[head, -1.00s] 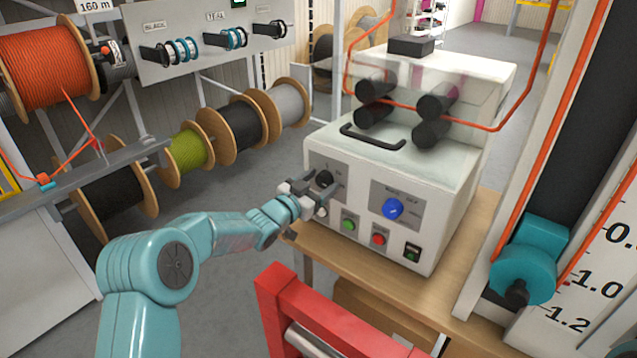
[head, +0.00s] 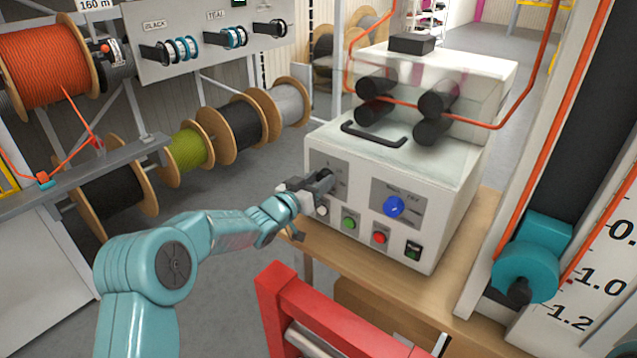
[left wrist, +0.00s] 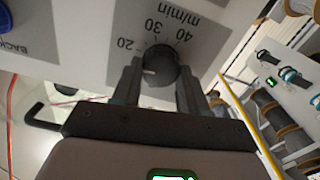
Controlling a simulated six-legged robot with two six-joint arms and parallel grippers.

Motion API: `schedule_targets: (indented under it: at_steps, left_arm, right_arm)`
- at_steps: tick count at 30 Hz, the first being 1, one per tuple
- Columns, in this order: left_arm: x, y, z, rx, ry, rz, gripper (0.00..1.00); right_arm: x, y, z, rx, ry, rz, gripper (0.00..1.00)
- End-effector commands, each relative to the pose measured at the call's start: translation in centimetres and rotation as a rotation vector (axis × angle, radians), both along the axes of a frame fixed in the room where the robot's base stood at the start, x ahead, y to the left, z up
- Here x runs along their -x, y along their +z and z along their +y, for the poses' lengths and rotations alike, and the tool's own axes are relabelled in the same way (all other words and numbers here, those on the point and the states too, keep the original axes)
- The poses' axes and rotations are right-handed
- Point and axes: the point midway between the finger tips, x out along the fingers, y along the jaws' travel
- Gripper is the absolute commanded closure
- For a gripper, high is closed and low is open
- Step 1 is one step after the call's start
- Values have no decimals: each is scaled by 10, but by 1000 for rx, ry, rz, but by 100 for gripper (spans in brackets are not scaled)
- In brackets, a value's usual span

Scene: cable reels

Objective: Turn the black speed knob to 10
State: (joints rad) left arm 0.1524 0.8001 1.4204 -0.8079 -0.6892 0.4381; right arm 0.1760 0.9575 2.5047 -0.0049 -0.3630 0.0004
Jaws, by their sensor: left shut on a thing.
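The black speed knob (left wrist: 160,66) sits on a grey dial plate on the white machine's front. In the left wrist view its pale pointer mark faces the picture's left, just past the 20 end of the printed scale; 30, 40 and m/min also show, and the 10 is hidden. My left gripper (left wrist: 160,88) is shut on the knob, one finger on each side. In the head view my left gripper (head: 319,184) covers most of the knob. My right gripper is not in view.
Beside the knob are a blue knob (head: 394,207), a green button (head: 349,222), a red button (head: 379,238) and a dark rocker switch (head: 413,250). The white machine (head: 455,215) stands on a wooden bench (head: 360,268). A red frame (head: 290,300) stands in front.

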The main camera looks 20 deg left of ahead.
Motion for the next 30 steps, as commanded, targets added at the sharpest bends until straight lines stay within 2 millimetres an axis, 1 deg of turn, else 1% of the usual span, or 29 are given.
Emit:
schedule_targets:
  at_steps: [9, 15, 21, 30]
  left_arm:
    - [0, 1, 1, 258, 0, 94, 88]
    - [-1, 0, 2, 383, 0, 139, 88]
    - [-1, -1, 2, 467, 1, 170, 88]
    - [-1, -1, 2, 514, 1, 187, 88]
  right_arm:
    - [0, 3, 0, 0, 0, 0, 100]
    - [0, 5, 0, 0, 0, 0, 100]
    - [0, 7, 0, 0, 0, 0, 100]
    - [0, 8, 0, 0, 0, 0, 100]
